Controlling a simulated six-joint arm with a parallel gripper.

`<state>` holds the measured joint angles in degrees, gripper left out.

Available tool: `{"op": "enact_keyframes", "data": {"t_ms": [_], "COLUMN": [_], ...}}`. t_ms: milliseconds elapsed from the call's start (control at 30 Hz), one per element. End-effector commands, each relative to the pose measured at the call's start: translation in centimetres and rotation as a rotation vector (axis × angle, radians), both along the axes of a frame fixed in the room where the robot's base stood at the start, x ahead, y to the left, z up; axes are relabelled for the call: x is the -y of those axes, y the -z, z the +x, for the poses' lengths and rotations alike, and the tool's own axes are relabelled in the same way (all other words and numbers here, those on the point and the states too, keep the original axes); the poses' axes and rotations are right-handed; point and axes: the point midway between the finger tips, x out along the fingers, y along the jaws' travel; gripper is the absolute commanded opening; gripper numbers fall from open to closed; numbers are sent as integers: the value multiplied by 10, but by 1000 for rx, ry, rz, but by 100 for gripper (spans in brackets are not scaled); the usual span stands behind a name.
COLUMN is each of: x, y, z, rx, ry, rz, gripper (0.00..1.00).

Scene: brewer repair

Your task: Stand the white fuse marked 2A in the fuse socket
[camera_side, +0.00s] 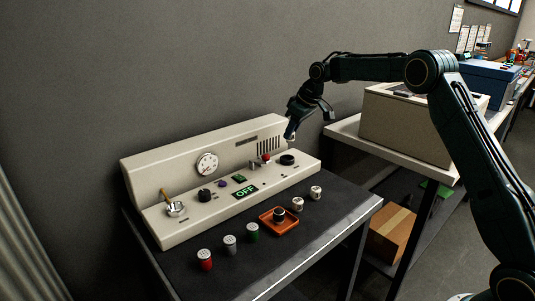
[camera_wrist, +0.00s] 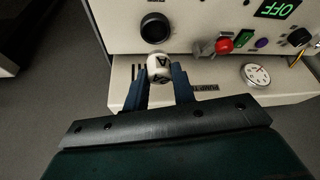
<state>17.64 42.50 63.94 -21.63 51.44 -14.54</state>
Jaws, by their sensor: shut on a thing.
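My gripper (camera_wrist: 160,85) is shut on a white fuse (camera_wrist: 157,68), which shows a dark letter A; the rest of its marking is not clear. In the side view my gripper (camera_side: 291,130) holds this fuse (camera_side: 290,137) in the air above the right end of the brewer panel. The black round fitting (camera_side: 287,159), apparently the fuse socket, is on the panel below it and apart from it. In the wrist view this fitting (camera_wrist: 155,28) lies just beyond the fuse and looks empty.
A red-topped lever (camera_side: 267,157) stands close left of the black fitting. On the dark table (camera_side: 335,220) are two white canisters (camera_side: 316,192), an orange tray (camera_side: 268,223) with a dark piece, and green, grey and red canisters (camera_side: 204,259). The brewer's sloped back (camera_side: 185,165) rises behind.

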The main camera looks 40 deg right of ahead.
Motion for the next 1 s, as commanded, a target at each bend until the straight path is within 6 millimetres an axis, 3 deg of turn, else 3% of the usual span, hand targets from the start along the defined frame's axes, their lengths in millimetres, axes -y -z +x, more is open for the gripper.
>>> {"op": "enact_keyframes", "data": {"t_ms": [467,1000], "x": [-3,-3], "y": [8,41], "z": [8,7], "rx": [3,2], "ry": [27,25], "rz": [0,0], "gripper": [3,3]}}
